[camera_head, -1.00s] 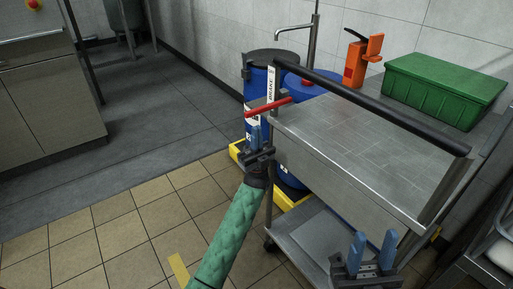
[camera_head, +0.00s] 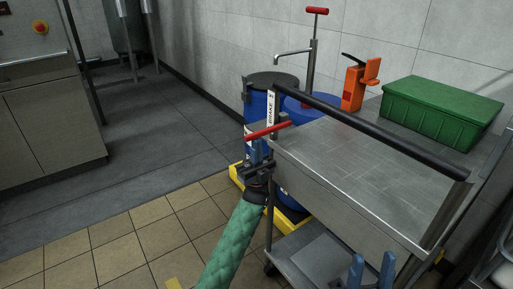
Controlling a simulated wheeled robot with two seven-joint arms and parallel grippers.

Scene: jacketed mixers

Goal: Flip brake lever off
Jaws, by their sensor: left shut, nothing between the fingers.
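The red brake lever (camera_head: 268,131) sits at the left corner of the steel cart (camera_head: 355,172), below a white upright label (camera_head: 271,108) reading "BRAKE". It slants, its left end a little lower than its right. My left gripper (camera_head: 256,150), on a green-sleeved arm, is shut and empty with its blue fingertips just under the lever's left half. I cannot tell whether they touch it. My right gripper (camera_head: 372,270) is at the bottom edge in front of the cart, its two blue fingers apart and empty; its base is cut off.
Blue drums (camera_head: 260,103) on a yellow tray (camera_head: 236,175) stand behind. Tiled floor at left is clear.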

